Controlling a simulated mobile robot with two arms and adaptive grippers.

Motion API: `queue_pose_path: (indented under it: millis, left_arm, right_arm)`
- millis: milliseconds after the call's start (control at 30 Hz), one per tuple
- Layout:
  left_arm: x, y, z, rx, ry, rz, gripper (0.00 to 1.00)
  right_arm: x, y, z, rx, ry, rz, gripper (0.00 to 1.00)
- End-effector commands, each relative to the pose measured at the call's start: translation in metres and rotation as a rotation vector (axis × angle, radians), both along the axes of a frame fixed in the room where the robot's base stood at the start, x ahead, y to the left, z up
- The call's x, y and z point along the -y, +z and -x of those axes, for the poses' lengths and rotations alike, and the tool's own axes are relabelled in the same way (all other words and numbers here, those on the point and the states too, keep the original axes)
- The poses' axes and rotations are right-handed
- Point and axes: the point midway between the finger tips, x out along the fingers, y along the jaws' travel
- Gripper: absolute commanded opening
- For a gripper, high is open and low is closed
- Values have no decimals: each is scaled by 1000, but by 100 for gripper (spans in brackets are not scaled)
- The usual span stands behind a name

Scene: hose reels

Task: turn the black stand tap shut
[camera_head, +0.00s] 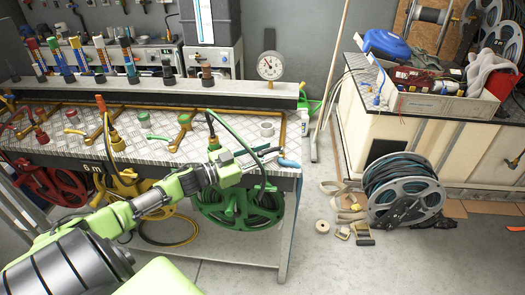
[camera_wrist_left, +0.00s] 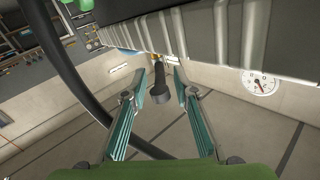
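My left gripper (camera_head: 272,157) is over the front right corner of the bench, above the green hose reel. In the left wrist view, its two teal fingers (camera_wrist_left: 164,85) are apart. A black handle-like piece (camera_wrist_left: 159,92) with a brass fitting shows between them. It looks like the black tap, but I cannot tell whether the fingers touch it. In the head view I cannot clearly pick this tap out near the gripper. My right gripper is not in view.
The metal bench (camera_head: 155,150) carries red, yellow and green taps. A green reel (camera_head: 238,210) hangs under its front. A pressure gauge (camera_head: 270,66) stands at the back right. A dark hose (camera_wrist_left: 75,85) curves close to the left gripper. A grey reel (camera_head: 403,190) stands on the floor.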

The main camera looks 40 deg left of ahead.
Motion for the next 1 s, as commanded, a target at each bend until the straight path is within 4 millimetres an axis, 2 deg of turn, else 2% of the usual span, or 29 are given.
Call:
queue_pose_path:
  millis: [167,700,1000]
  left_arm:
    - [-4,-1,9,-2,0,-1,27]
    - [-33,-2,84,-4,0,-1,27]
    - [-43,-1,109,-1,0,1,27]
  right_arm:
    - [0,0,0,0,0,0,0]
    - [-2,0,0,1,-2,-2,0]
    - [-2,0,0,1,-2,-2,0]
